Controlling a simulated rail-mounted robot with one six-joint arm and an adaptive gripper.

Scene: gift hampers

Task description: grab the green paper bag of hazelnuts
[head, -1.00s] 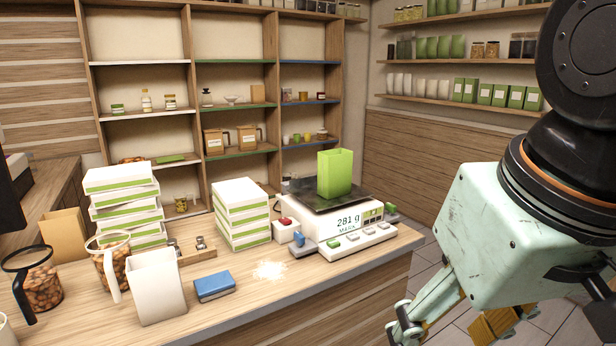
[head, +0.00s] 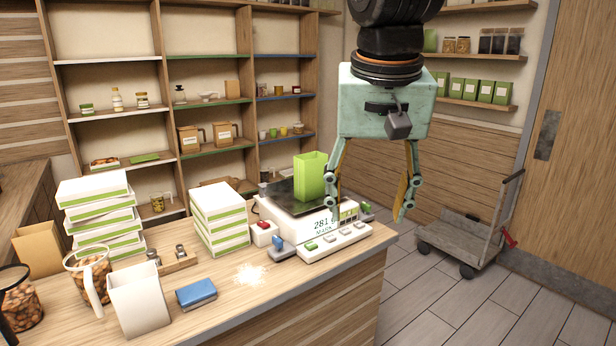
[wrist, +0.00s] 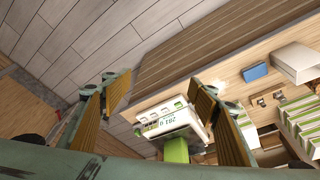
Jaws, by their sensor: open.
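The green paper bag (head: 311,176) stands upright on the dark plate of the white scale (head: 290,222), whose display reads 281 g in the head view. Its contents cannot be seen. My gripper (head: 370,214) is open and empty, pointing down, to the right of the bag and in front of the scale's right side; its left finger overlaps the scale in the picture. In the wrist view the bag (wrist: 176,150) shows low between my open fingers (wrist: 162,88), with the scale (wrist: 170,122) just above it. The bag is apart from both fingers.
A cart (head: 470,235) stands on the floor at right. The floor between is clear.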

